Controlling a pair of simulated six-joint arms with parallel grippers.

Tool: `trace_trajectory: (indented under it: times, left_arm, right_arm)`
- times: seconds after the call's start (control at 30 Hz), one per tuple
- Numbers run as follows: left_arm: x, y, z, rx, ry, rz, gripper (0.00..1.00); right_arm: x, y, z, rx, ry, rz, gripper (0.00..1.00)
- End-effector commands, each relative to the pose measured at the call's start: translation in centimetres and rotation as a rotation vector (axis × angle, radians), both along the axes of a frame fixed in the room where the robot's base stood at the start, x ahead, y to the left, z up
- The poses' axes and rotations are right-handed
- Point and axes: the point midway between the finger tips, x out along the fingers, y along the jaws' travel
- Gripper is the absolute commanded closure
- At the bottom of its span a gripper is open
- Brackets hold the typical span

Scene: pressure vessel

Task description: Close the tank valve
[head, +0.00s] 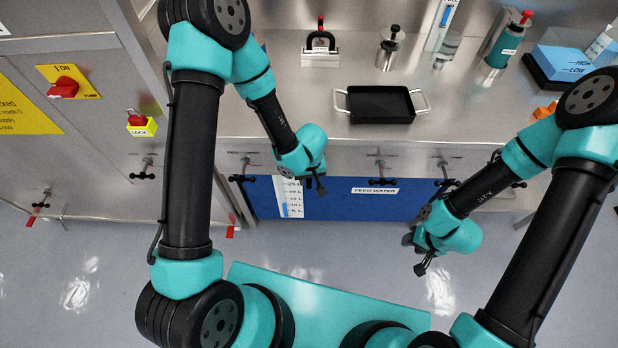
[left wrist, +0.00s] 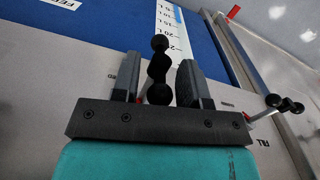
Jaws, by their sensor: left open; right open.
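My left gripper (head: 318,184) is in front of the counter's front panel, beside the level gauge. In the left wrist view its fingers (left wrist: 158,82) are open, with a black knobbed valve handle (left wrist: 159,68) seen between them; I cannot tell whether they touch it. The head view hides this handle behind my gripper. I cannot read a label that says which valve is the tank valve. My right gripper (head: 424,264) is open and empty, low in front of the panel.
The white level gauge (head: 289,197) is on the blue tank (head: 340,206). Other black valve handles (head: 380,165) line the front panel. The counter holds a black tray (head: 380,104). A control cabinet with a red switch (head: 63,88) stands left. The floor is clear.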

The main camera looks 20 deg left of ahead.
Motion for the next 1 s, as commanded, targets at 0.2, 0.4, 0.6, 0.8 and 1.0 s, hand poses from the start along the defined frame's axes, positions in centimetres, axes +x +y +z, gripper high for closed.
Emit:
trace_trajectory:
  times: [0.2,0.4,0.6,0.8,1.0]
  left_arm:
    - [0.0,-0.04,-0.53,-0.001,0.0,0.0,0.6]
    - [0.0,-0.03,-0.51,-0.001,0.0,0.0,0.62]
    - [0.0,-0.03,-0.5,-0.001,0.0,0.0,0.81]
    - [-0.01,-0.04,-0.5,-0.001,0.0,0.0,1.0]
    - [0.0,-0.05,-0.49,0.003,0.0,0.001,1.0]
  right_arm:
    - [0.0,0.0,0.0,0.0,0.0,0.0,0.57]
    - [0.0,0.0,0.0,0.0,0.0,0.0,0.57]
    - [0.0,0.0,0.0,0.0,0.0,0.0,0.57]
    - [0.0,0.0,0.0,0.0,0.0,0.0,0.57]
    - [0.0,0.0,0.0,0.0,0.0,0.0,0.57]
